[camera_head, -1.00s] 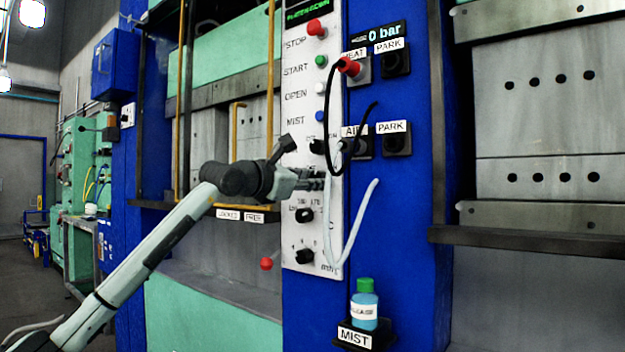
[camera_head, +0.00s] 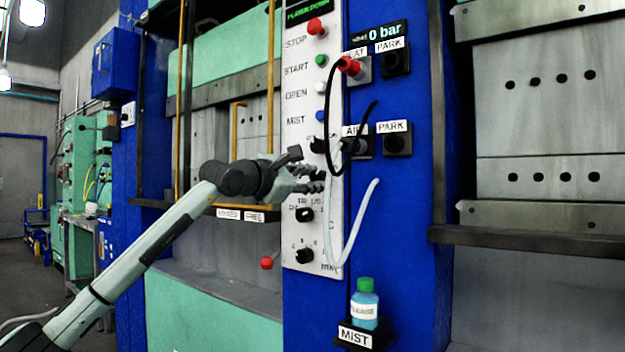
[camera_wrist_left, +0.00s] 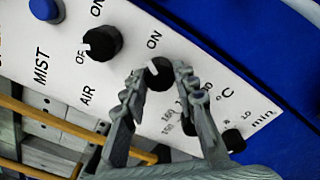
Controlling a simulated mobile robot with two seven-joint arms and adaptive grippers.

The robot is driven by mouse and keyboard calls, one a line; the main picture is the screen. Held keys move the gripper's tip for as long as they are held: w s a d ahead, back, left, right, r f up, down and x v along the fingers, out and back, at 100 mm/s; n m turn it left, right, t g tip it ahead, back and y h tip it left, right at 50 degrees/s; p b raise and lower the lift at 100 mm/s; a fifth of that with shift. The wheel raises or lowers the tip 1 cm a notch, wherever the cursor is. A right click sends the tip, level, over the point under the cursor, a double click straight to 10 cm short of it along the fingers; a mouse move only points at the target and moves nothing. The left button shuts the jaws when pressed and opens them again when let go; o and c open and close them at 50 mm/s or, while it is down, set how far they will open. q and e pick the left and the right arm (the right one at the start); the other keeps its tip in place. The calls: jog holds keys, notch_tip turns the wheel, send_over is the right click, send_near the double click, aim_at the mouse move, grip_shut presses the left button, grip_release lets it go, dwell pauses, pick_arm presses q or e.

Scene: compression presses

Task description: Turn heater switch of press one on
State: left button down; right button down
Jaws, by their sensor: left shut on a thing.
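Press one's white control panel (camera_head: 296,125) stands upright on a blue column. My left gripper (camera_head: 320,181) reaches it from the left, at the panel's middle. In the left wrist view its fingers (camera_wrist_left: 155,78) are shut on a black knob with a white mark, the heater switch (camera_wrist_left: 158,76). The mark faces up and left in that view, with an ON label just above. The fingers hide this switch in the head view. The AIR switch (camera_wrist_left: 102,43) beside it has its mark towards OFF. My right gripper is not in view.
Below the gripper are the temperature knob (camera_head: 304,214) and the minutes knob (camera_head: 304,255). A black hose (camera_head: 331,120) and a pale hose (camera_head: 340,250) hang close to the right. A release bottle (camera_head: 364,305) stands on the MIST holder (camera_head: 355,337).

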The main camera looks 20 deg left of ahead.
pick_arm(q)
jog(key=c, duration=1.2)
grip_release()
jog(key=v, duration=1.2)
